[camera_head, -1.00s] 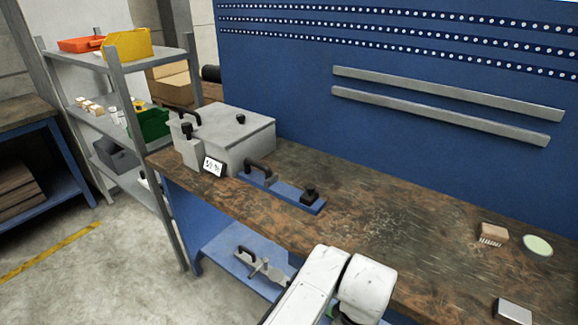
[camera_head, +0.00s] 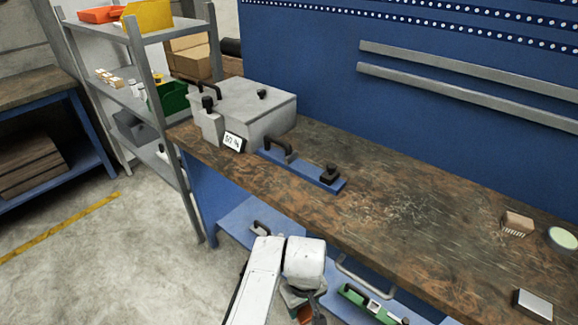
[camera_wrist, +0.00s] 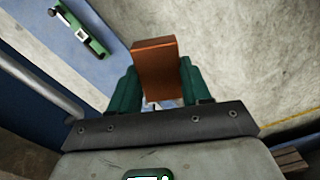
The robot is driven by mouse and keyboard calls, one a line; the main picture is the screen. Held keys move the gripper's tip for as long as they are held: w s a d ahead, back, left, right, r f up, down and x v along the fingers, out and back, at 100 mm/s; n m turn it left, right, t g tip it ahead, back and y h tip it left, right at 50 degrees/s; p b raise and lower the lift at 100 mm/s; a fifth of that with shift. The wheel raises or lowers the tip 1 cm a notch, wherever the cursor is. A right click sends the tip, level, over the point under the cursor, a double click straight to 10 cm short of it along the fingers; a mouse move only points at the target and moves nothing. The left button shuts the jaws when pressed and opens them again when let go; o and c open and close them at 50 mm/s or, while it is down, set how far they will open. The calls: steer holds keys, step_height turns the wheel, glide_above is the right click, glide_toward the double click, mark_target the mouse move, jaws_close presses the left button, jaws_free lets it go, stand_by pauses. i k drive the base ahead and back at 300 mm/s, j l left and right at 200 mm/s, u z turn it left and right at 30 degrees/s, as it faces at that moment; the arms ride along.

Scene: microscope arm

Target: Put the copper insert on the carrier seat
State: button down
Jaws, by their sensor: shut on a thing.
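The copper insert (camera_wrist: 155,70) is an orange-brown block held between the green fingers of my gripper (camera_wrist: 154,86) in the wrist view. In the head view, a small part of the insert (camera_head: 305,314) shows below my white arm at the bottom edge. It is held in front of the bench, clear of any surface. A green part with a pale middle (camera_head: 368,303) lies on the blue lower shelf and also shows at the upper left of the wrist view (camera_wrist: 82,30). I cannot tell for sure whether it is the carrier, and no seat is clearly visible.
The wooden bench top (camera_head: 400,225) holds a grey box (camera_head: 245,108), a blue plate with handle and black knob (camera_head: 300,168), and small items at right. A grey bar (camera_head: 365,278) runs along the bench front. Open floor (camera_head: 120,250) lies left.

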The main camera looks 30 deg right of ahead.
mark_target(302, 167)
steer(key=i+j+z, duration=0.2)
steer(key=i+j, duration=0.3)
steer(key=i+j+z, duration=0.2)
steer(key=i+j, duration=0.25)
steer(key=j, duration=0.25)
